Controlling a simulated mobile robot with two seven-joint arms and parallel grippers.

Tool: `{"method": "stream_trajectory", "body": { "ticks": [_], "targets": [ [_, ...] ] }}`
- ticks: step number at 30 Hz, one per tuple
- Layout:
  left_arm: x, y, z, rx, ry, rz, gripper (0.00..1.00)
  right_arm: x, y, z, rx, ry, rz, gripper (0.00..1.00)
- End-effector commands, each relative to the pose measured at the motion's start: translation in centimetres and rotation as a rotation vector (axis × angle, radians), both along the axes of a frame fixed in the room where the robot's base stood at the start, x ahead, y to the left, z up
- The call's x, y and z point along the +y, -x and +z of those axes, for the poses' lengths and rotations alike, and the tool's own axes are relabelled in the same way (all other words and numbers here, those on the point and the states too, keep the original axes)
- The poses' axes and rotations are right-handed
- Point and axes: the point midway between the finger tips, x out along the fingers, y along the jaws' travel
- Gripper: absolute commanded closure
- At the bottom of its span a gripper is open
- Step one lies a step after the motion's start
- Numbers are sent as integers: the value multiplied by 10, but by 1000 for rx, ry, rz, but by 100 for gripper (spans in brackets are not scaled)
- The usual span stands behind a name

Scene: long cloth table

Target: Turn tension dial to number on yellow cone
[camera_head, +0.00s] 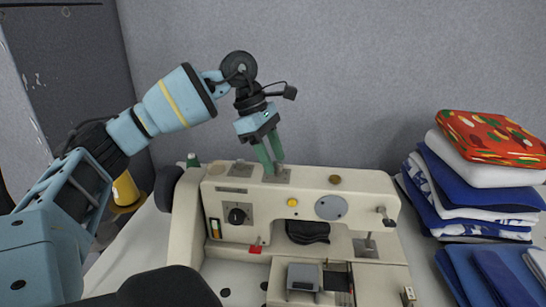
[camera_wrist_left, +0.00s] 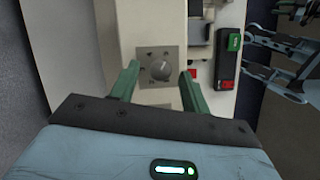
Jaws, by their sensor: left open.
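A cream sewing machine (camera_head: 262,215) stands on the table. My left gripper (camera_head: 274,172) points down at its top from above, with two green fingers apart. In the left wrist view, a round grey dial (camera_wrist_left: 161,70) on a square metal plate (camera_wrist_left: 158,53) shows between the open fingertips. The fingers are on either side of the dial; I cannot tell whether they touch it. The dial's numbers are too small to read. A yellow cone (camera_head: 124,190) stands left of the machine, partly behind my left arm; no number is legible on it. My right gripper is not in view.
A black knob (camera_head: 237,216) sits on the machine's front. Folded cloths (camera_head: 470,185) with a red patterned cushion (camera_head: 492,138) are stacked at right. A grey wall stands behind.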

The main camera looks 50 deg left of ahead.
Motion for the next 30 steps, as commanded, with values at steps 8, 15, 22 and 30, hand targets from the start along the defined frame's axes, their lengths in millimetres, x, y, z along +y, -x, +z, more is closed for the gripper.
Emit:
{"method": "stream_trajectory", "body": {
  "ticks": [8, 15, 22, 30],
  "targets": [
    [-2, -1, -5, -1, 1, 0, 53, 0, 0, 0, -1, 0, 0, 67],
    [-2, -1, -4, -1, 1, 0, 74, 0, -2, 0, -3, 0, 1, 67],
    [-2, -1, -4, 0, 1, 0, 98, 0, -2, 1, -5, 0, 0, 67],
    [-2, 0, -4, 0, -1, 41, 98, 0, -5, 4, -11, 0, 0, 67]
  ]
}}
